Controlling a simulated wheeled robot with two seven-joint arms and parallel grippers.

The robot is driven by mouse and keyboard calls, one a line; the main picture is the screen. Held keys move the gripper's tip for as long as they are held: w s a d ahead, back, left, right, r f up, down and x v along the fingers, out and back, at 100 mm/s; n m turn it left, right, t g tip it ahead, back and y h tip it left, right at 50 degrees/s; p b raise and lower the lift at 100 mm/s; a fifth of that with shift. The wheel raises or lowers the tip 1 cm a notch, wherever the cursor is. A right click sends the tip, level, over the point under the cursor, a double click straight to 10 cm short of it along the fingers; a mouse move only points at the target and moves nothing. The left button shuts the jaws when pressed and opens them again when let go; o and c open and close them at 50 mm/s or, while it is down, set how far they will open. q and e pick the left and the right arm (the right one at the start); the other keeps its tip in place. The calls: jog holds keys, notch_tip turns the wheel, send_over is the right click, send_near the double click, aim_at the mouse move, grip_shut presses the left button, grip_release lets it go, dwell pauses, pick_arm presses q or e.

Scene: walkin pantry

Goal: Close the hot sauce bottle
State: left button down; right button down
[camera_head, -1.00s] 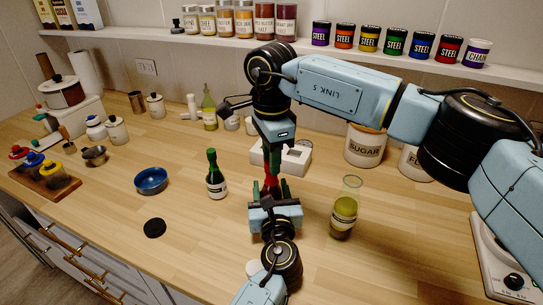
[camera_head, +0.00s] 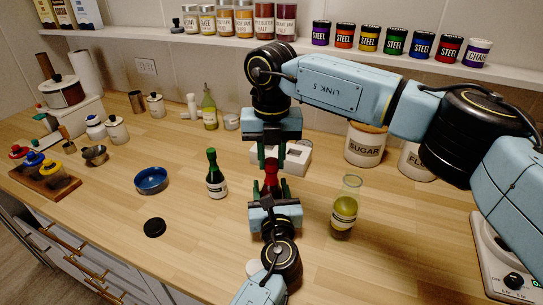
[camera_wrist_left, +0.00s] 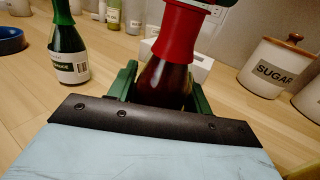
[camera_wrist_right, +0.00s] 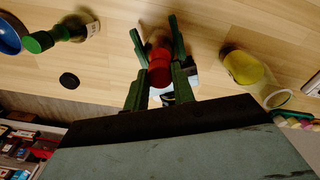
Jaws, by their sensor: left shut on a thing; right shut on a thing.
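The hot sauce bottle (camera_head: 271,183), dark with a red top (camera_wrist_left: 178,35), stands upright in the middle of the counter. My left gripper (camera_head: 270,196) is shut on its body from the front; its green fingers flank the dark glass in the left wrist view (camera_wrist_left: 160,88). My right gripper (camera_head: 272,163) points down from above, its fingers either side of the red top, which also shows between them in the right wrist view (camera_wrist_right: 159,72). It is shut on that red top. Whether the top is fully seated cannot be told.
A green bottle (camera_head: 216,180) stands left of the grippers, a yellow-green bottle (camera_head: 344,212) to the right. A black disc (camera_head: 154,227) and blue bowl (camera_head: 151,181) are further left. A white box (camera_head: 297,156) and sugar canister (camera_head: 364,148) are behind.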

jog(key=shift+m, duration=1)
jog(key=c, duration=1.1)
grip_release()
notch_tip(320, 180, up, 12)
pick_arm(q)
jog(key=c, duration=0.6)
grip_release()
jog(key=shift+o, duration=0.2)
